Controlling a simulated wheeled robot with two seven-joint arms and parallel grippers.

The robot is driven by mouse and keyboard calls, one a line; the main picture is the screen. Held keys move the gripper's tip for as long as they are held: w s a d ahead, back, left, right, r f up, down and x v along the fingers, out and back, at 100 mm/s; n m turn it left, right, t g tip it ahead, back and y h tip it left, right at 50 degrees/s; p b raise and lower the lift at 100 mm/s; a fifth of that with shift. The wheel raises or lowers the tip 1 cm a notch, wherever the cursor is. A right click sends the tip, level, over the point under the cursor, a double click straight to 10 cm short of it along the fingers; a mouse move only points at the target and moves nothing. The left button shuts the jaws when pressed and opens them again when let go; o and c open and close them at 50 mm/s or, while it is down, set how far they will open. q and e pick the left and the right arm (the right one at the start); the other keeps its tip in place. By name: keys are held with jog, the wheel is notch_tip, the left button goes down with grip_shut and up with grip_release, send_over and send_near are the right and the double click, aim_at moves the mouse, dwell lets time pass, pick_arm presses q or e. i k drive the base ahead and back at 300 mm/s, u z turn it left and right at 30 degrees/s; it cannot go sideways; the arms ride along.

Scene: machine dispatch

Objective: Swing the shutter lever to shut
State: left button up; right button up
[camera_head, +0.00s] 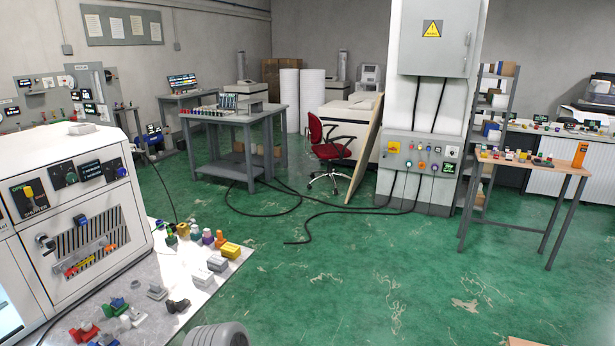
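The shutter lever (29,190) has a yellow handle on a dark plate at the left of the white machine's front (45,175). Lettering that seems to read OPEN is above it, and SHUTTER is below it. The handle looks roughly upright, near the OPEN lettering, but it is too small to tell its exact setting. Neither of my grippers is in view, and nothing touches the lever.
A pale worktop (190,262) before the machine carries many small knobs and switches. Green floor (350,270) is open to the right, with black cables farther back.

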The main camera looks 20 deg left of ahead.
aim_at(28, 190)
jog(key=u, duration=1.05)
jog(key=i, duration=1.1)
jog(key=u, duration=0.75)
